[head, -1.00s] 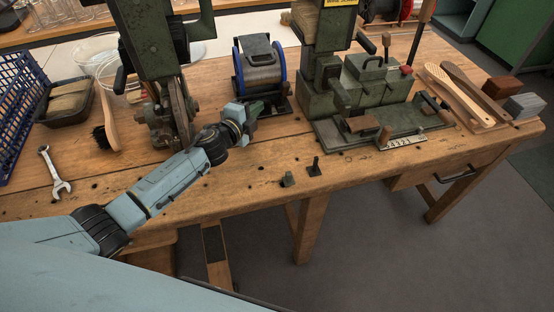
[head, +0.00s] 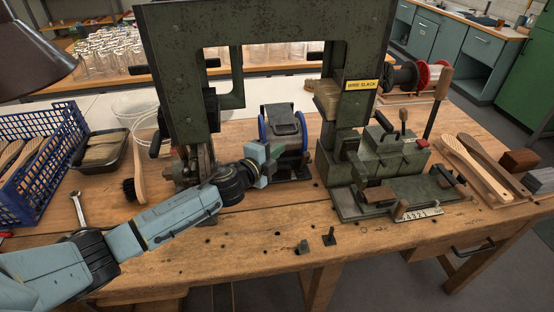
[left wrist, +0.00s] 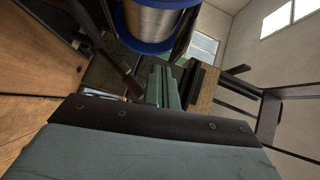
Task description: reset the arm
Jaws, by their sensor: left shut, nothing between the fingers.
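My left arm comes in from the left over the wooden workbench (head: 230,240). My left gripper (head: 272,155) is shut and empty, in front of the blue-rimmed spool unit (head: 285,128). I cannot tell whether the gripper touches the unit. My right gripper is not in view.
The green tufting machine (head: 265,22) stands behind and beside my arm. A blue crate (head: 45,180), a brush (head: 137,170) and a wrench (head: 79,210) lie at left. Brush backs (head: 472,165) and blocks (head: 519,161) lie at right. The front middle is mostly clear.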

